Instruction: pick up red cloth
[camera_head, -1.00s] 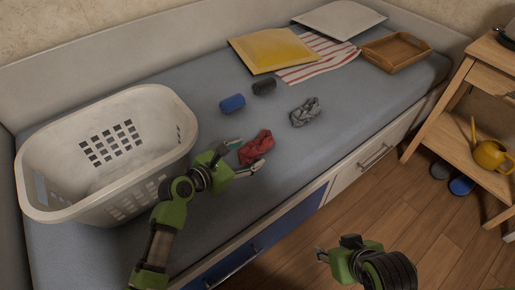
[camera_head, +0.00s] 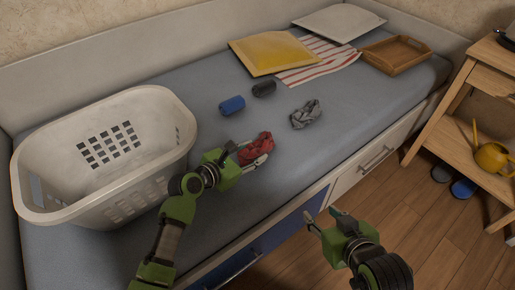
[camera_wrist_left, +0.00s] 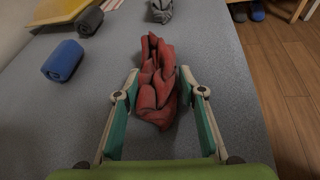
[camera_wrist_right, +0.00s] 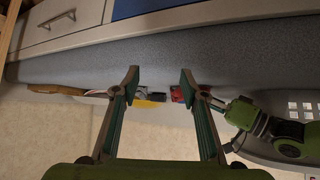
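The red cloth (camera_head: 258,147) lies crumpled on the grey mattress of the daybed. My left gripper (camera_head: 254,154) is at the cloth, with its fingers on either side of it. In the left wrist view the cloth (camera_wrist_left: 158,85) lies between the two open fingertips (camera_wrist_left: 158,95), its near end reaching back between them. I cannot tell whether the fingers touch it. My right gripper (camera_head: 322,218) is open and empty, out over the floor in front of the daybed. In the right wrist view the cloth (camera_wrist_right: 177,94) is small and partly hidden behind a finger.
A white laundry basket (camera_head: 40,215) stands left of my left arm. A blue roll (camera_head: 232,105), a dark roll (camera_head: 264,88) and a grey cloth (camera_head: 305,114) lie behind the red cloth. Bare mattress surrounds the cloth.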

